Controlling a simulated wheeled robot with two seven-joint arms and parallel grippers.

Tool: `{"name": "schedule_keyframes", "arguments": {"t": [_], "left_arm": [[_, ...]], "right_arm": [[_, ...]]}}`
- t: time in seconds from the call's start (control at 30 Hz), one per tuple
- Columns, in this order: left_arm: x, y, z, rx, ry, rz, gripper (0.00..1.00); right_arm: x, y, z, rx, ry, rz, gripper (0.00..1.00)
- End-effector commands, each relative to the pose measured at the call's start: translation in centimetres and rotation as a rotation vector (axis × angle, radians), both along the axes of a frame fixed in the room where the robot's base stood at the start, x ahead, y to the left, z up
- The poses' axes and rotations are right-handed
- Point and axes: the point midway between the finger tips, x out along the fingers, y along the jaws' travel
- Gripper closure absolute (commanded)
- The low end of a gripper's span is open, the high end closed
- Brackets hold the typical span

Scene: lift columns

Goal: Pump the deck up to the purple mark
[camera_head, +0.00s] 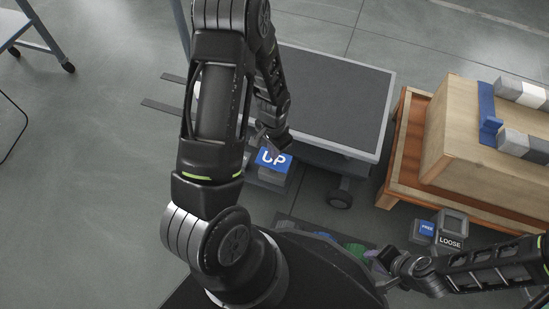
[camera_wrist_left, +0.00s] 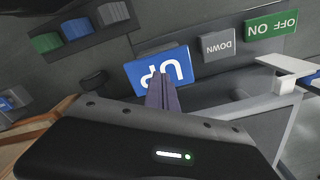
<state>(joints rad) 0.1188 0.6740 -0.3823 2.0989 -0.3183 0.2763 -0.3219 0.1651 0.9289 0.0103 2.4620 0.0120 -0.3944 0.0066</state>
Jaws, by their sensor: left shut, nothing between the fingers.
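The deck (camera_head: 335,95) is a grey-topped platform on a wheeled cart in the middle of the head view. A blue UP pedal (camera_head: 273,159) sits low at the cart's near side and also shows in the left wrist view (camera_wrist_left: 140,78). My left gripper (camera_head: 268,141) is over the UP pedal. In the left wrist view its fingers (camera_wrist_left: 160,78) are shut, empty, and overlap the pedal's face; I cannot tell whether they touch it. My right gripper (camera_head: 384,262) is at the lower right, its jaws unclear. I cannot make out the purple mark.
A wooden crate (camera_head: 450,150) on a pallet stands at right. A grey LOOSE block (camera_head: 450,240) is near my right arm.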

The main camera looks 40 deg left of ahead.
Motion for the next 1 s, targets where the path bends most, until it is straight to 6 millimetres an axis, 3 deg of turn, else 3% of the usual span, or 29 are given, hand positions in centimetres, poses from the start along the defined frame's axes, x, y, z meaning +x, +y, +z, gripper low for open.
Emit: {"name": "schedule_keyframes", "arguments": {"t": [0.3, 1.0], "left_arm": [[0.0, 0.0, 0.0, 0.000, 0.000, 0.000, 1.00], [0.0, 0.0, -3.9, 0.000, 0.000, 0.000, 1.00]], "right_arm": [[-1.0, 0.0, 0.0, 0.000, 0.020, 0.011, 0.64], [-0.4, 0.1, -3.2, -0.002, 0.006, 0.004, 0.64]]}}
